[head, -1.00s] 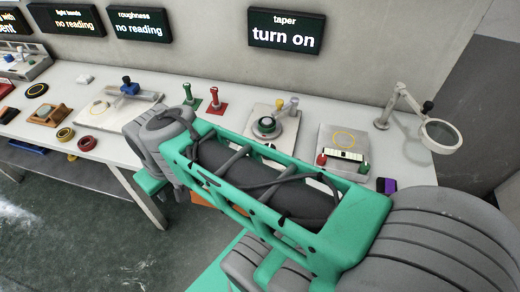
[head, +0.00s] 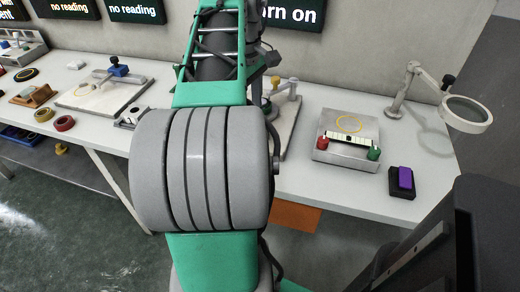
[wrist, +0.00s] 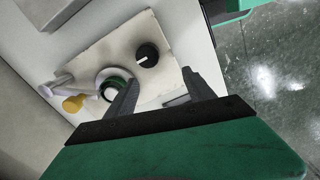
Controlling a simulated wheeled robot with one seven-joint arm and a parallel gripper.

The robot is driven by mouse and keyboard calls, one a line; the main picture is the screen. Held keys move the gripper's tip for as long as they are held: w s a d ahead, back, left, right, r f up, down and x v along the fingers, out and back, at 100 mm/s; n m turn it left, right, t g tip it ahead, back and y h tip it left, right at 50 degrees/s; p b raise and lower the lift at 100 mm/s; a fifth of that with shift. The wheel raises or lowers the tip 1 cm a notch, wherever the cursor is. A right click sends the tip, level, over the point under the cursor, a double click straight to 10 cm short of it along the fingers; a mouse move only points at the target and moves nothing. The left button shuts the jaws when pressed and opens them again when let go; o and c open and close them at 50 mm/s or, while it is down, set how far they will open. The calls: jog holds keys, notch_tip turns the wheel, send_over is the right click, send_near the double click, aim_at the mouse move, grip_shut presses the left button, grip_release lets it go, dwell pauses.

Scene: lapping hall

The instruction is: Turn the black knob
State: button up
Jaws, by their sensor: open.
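The black knob (wrist: 147,55), with a white mark on its face, sits on a pale plate (wrist: 107,50) in the wrist view. On the same plate stand a round part with a dark green ring (wrist: 113,88) and a yellow-ended post (wrist: 73,104). My gripper (wrist: 159,77) is open, its two dark fingers apart over the plate, with the knob just beyond their tips and nothing between them. In the head view my arm hides the knob; only the plate's right side (head: 291,128) shows.
In the head view, a block with a red and a green knob (head: 347,152), a purple-topped black box (head: 402,182) and a magnifier lamp (head: 466,113) stand right of my arm. A plate with a blue-topped arm (head: 100,95) lies left.

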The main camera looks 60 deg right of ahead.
jog(key=shift+s+d+f, duration=0.15)
jog(key=shift+s+d, duration=0.25)
jog(key=shift+s, duration=0.2)
jog(key=shift+s+d+f, duration=0.15)
jog(key=shift+s+d, duration=0.25)
jog(key=shift+s, duration=0.2)
jog(key=shift+s+d+f+b, duration=0.15)
jog(key=shift+s+b, duration=0.1)
jog(key=shift+b, duration=0.15)
notch_tip(320, 180, down, 7)
jog(key=b, duration=0.6)
jog(key=shift+w, duration=0.1)
grip_shut()
jog(key=shift+m, duration=0.4)
